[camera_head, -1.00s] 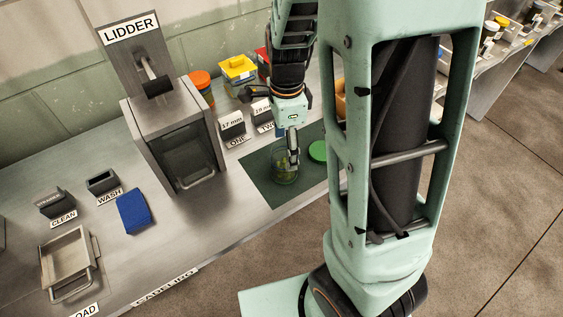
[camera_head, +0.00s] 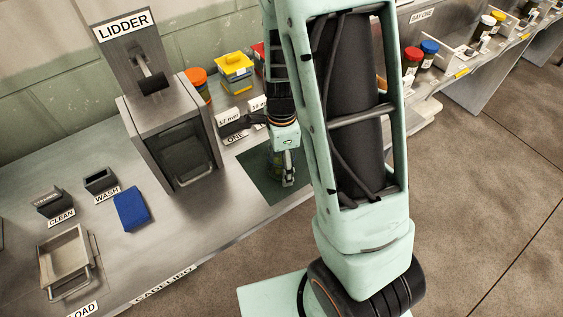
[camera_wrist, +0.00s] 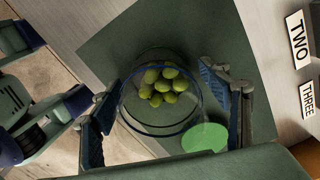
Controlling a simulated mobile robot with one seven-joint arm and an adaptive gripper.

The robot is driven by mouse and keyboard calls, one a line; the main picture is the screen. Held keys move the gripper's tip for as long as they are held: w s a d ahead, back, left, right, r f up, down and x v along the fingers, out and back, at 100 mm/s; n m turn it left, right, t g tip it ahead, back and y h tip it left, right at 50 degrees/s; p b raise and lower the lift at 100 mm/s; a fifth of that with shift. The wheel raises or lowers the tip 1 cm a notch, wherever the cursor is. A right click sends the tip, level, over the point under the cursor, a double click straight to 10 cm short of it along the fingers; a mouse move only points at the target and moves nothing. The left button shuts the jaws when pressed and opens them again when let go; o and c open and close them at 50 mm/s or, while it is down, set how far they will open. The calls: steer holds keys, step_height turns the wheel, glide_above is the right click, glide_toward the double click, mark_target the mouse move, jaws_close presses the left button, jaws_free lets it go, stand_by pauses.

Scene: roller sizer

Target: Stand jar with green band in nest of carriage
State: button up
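A clear glass jar (camera_wrist: 138,112) holding several green olives stands uncovered on a dark green mat (camera_wrist: 110,50). My gripper (camera_wrist: 163,95) is open, with one finger on each side of the jar; small gaps seem to show. In the head view my gripper (camera_head: 288,178) is low over the mat and mostly hides the jar. A metal frame with a handle (camera_head: 66,262) is at front left; I cannot tell if it is the carriage.
The lidder (camera_head: 165,130) stands left of the mat. A blue pad (camera_head: 131,208) and small bins marked CLEAN and WASH (camera_head: 100,180) are further left. Orange, yellow and red containers stand behind. Bare counter lies between the lidder and the front edge.

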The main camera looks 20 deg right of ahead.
steer(key=c, duration=1.4)
steer(key=shift+r, duration=0.15)
